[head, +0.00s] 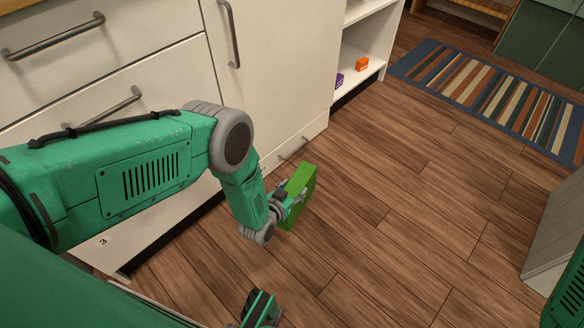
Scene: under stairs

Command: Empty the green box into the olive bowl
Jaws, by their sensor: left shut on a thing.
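The green box (299,194) is in the middle of the head view, held tilted in front of the white cabinet's low drawer. My left gripper (285,203) is shut on its near left side. The inside of the box does not show, so I cannot tell what it holds. The olive bowl is not visible in the head view. My right gripper is not in view.
White cabinets (275,60) with handles line the left. An open shelf holds an orange thing (361,63) and a purple thing (339,79). A striped rug (490,92) lies at upper right. A pale furniture piece (553,235) stands at right. The wooden floor between is clear.

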